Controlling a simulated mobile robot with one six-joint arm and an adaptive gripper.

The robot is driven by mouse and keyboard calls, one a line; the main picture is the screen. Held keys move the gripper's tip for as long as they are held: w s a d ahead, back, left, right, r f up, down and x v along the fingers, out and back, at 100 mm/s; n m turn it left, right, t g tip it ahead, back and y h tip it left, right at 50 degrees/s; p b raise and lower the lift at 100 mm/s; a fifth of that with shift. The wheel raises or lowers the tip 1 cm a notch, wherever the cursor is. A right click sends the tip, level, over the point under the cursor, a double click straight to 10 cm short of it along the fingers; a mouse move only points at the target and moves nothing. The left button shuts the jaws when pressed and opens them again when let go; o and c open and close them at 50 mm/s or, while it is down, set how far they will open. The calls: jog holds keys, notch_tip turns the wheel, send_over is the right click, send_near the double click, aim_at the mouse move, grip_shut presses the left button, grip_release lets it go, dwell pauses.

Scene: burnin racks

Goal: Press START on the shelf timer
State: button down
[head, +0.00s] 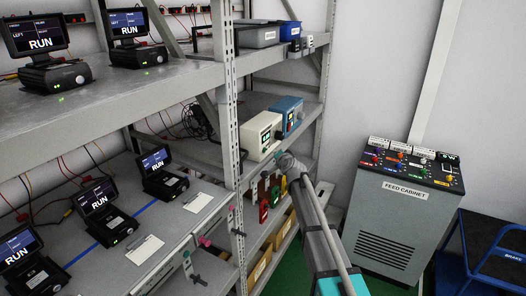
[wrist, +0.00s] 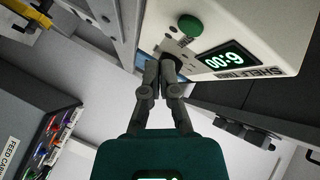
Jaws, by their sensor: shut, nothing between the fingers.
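The shelf timer is a cream box (head: 254,128) on the middle shelf of the right-hand rack. In the wrist view its face (wrist: 240,22) appears upside down, with a lit display (wrist: 225,60) that seems to read 6:00 and a round green button (wrist: 190,25). My gripper (wrist: 158,62) is shut and empty, with its fingertips just off the timer's front, close to a dark round part beside the display. Contact cannot be told. In the head view my gripper (head: 284,160) is in front of the timer's lower right.
A blue box (head: 289,113) with a screen stands right beside the timer. A rack upright (head: 228,110) is to its left. Red and green items (head: 265,208) hang below the shelf. The feed cabinet (head: 405,205) and blue cart (head: 485,250) stand at right.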

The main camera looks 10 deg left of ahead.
aim_at(266, 150)
jog(key=shift+w+a, duration=0.2)
jog(key=shift+a, duration=0.3)
jog(key=shift+w+a, duration=0.15)
jog(key=shift+a, duration=0.3)
jog(key=shift+a, duration=0.15)
dwell(0.8)
jog(key=shift+a, duration=0.25)
jog(key=shift+w+a, duration=0.15)
jog(key=shift+a, duration=0.25)
dwell(1.2)
jog(key=shift+d, duration=0.15)
jog(key=shift+s+d, duration=0.3)
jog(key=shift+d, duration=0.35)
dwell(0.4)
jog(key=d, duration=0.1)
jog(key=s+d, duration=0.1)
jog(key=d, duration=0.2)
jog(key=shift+s+d, duration=0.35)
